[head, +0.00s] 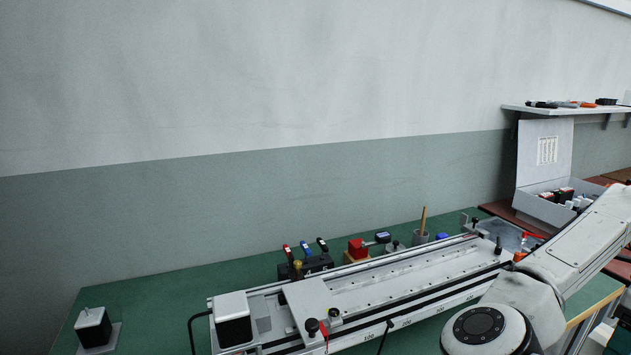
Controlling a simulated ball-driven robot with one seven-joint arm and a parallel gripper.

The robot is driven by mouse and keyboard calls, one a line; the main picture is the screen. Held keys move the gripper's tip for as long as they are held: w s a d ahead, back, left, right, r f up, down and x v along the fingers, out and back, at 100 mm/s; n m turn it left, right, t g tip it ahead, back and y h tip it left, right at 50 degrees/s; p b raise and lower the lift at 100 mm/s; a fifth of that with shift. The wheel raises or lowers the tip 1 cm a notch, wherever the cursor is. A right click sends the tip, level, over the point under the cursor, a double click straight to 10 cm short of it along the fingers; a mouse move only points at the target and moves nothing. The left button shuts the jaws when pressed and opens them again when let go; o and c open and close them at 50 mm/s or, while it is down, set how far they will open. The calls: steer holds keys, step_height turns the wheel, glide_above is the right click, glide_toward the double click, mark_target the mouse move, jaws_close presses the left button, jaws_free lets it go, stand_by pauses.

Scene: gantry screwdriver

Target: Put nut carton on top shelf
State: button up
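A white shelf (540,109) is fixed to the wall at the upper right, with several tools lying on it. I cannot make out a nut carton with certainty in the head view. My arm reaches in from the lower right and runs out of the picture at the right edge. My gripper is outside the picture, so whether it holds anything is hidden.
A green bench (150,290) carries a long white gantry rail (400,290). Behind it stand a black tool holder (318,264), a red block (357,248) and a grey cup (420,237). An open white box (540,208) with several items sits below the shelf.

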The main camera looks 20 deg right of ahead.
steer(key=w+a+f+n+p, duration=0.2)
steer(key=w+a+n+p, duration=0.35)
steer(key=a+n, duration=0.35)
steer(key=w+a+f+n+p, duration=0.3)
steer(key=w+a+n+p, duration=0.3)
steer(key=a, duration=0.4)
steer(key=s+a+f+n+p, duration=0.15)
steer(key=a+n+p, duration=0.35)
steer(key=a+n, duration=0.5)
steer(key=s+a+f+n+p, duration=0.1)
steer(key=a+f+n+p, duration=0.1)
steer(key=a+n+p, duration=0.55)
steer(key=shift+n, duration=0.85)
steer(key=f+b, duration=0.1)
steer(key=b, duration=0.1)
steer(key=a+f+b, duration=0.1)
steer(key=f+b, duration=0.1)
steer(key=b, duration=0.1)
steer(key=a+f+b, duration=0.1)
steer(key=b, duration=0.1)
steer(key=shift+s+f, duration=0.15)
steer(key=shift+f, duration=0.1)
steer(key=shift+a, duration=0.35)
